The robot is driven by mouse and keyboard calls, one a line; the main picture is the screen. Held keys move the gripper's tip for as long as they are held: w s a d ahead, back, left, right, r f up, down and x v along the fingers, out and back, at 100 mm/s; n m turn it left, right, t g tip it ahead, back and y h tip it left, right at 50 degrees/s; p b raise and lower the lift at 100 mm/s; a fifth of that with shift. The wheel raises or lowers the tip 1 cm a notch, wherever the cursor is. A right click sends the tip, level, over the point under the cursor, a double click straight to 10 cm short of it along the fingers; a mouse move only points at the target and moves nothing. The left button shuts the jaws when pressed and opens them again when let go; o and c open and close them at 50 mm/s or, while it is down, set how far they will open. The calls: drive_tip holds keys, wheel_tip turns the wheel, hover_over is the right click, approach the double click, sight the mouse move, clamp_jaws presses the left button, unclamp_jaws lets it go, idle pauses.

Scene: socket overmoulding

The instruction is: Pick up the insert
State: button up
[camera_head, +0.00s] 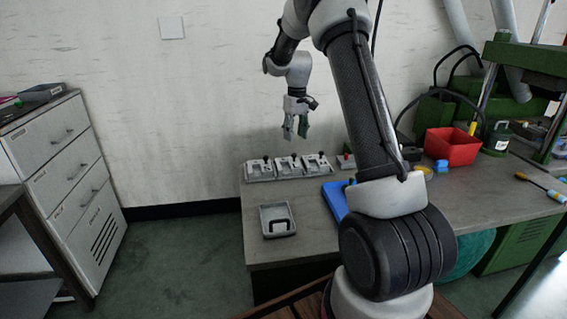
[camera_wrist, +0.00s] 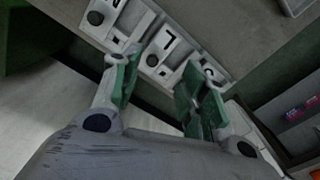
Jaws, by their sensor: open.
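My gripper (camera_head: 297,134) hangs above the back left of the bench, pointing down, with its fingers apart and nothing between them. In the wrist view my gripper (camera_wrist: 160,72) shows two green-padded fingers spread over a row of pale fixtures. The left fixture (camera_head: 260,171), middle fixture (camera_head: 289,167) and right fixture (camera_head: 318,166) stand along the bench's back edge, below my gripper and apart from it. In the wrist view a dark angular shape (camera_wrist: 168,39) shows on one fixture, beside a round black knob (camera_wrist: 152,60). I cannot tell which piece is the insert.
A grey tray (camera_head: 264,224) with a dark bracket-like shape lies at the bench's front left. A blue tray (camera_head: 333,199) is partly hidden behind my arm. A red bin (camera_head: 452,148) and a green press (camera_head: 530,56) stand to the right. The wall is close behind the fixtures.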

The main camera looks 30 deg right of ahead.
hover_over(294, 154)
wheel_tip(294, 154, down, 5)
drive_tip(key=shift+s+r, duration=0.1)
drive_tip(key=shift+r, duration=0.1)
wheel_tip(294, 154, down, 6)
drive_tip(key=shift+r, duration=0.2)
clamp_jaws()
